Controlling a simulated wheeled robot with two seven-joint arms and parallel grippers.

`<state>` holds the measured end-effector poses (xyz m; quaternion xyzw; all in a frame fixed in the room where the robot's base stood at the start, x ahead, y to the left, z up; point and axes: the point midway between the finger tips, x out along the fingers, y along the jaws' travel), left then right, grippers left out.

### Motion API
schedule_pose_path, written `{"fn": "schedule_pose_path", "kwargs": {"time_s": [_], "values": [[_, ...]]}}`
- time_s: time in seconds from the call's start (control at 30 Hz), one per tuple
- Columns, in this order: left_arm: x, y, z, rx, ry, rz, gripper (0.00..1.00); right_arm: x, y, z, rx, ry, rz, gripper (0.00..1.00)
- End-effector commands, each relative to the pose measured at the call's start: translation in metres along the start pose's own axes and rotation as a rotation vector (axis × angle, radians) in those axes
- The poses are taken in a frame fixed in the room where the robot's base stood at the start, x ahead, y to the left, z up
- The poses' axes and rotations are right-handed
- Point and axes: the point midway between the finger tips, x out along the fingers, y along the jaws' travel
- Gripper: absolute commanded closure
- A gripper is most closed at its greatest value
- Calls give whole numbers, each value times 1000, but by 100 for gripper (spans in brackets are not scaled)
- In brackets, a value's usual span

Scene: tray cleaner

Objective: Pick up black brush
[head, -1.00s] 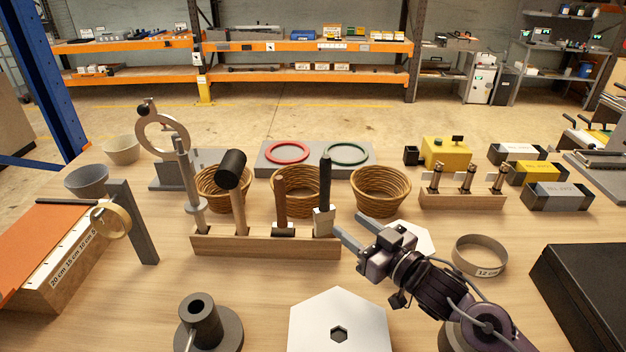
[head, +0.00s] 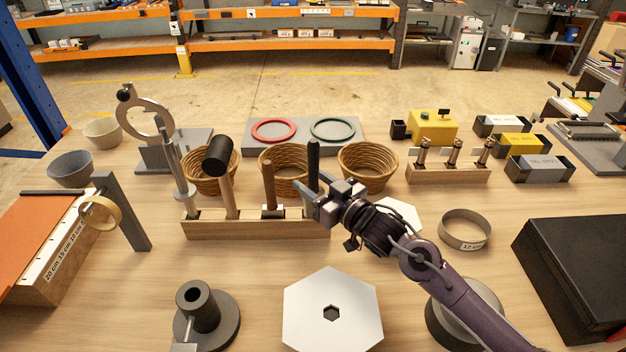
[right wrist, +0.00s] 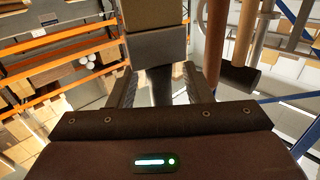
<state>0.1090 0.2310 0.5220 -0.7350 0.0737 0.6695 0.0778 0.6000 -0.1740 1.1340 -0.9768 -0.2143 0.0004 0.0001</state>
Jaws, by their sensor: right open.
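The black brush (head: 313,158) stands upright, handle up, in the right end slot of the wooden rack (head: 255,231). My right gripper (head: 316,203) is open at the brush's lower part, just above the rack. In the right wrist view the two fingers (right wrist: 158,88) stand on either side of the brush's dark handle (right wrist: 160,82), with a gap showing. The brush's grey block (right wrist: 155,45) and the rack appear above them there. In the head view the gripper hides the brush's lower end. My left gripper is not in view.
The rack also holds a brown-handled tool (head: 268,182), a black-headed mallet (head: 218,158) and a grey metal tool (head: 176,165). Wicker baskets (head: 368,168) stand behind. A white hexagonal plate (head: 300,315) and a dark cylinder stand (head: 225,325) are in front.

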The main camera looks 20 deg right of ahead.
Motion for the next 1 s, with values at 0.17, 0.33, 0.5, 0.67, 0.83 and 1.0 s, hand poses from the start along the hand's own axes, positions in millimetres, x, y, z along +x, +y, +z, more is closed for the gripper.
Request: {"fn": "schedule_pose_path", "kwargs": {"time_s": [0.17,0.33,0.5,0.67,0.83,1.0], "values": [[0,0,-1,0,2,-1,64,2,0,1,0,-1,0,55],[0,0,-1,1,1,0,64,2,0,1,0,-1,0,67],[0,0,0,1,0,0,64,2,0,1,0,-1,0,89],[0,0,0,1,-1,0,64,2,0,0,-1,0,0,100],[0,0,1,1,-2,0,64,2,0,0,-1,0,0,100],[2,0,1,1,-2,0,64,2,0,-8,-2,2,0,100]]}}
